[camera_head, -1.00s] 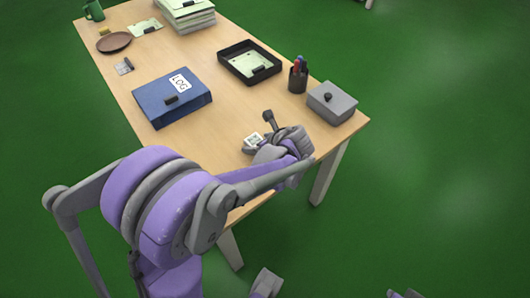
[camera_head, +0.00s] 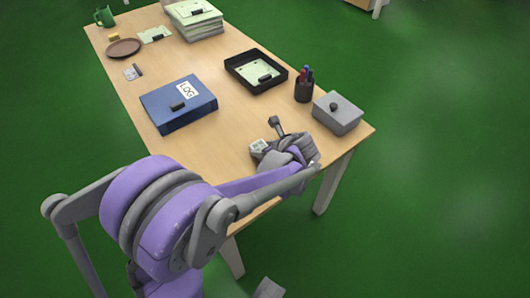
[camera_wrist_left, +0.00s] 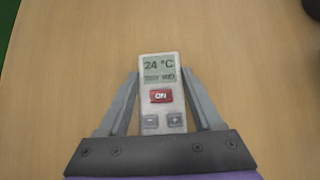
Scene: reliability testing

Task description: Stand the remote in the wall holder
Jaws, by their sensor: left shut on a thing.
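The remote (camera_wrist_left: 160,95) is pale with a grey screen reading 24 °C, a red ON button and two grey buttons. It lies between the two fingers of my left gripper (camera_wrist_left: 161,90) in the left wrist view, and the gripper is shut on it. In the head view the remote's screen end (camera_head: 258,146) shows at my left gripper (camera_head: 268,136), over the near right part of the table. The gap between remote and tabletop cannot be told. I see no wall holder.
The wooden table (camera_head: 222,130) carries a blue log binder (camera_head: 180,108), a black tray (camera_head: 236,76), a pen cup (camera_head: 304,90) and a grey lidded box (camera_head: 338,117). A brown plate (camera_head: 123,48) and a paper stack (camera_head: 195,22) are farther back. Green floor surrounds it.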

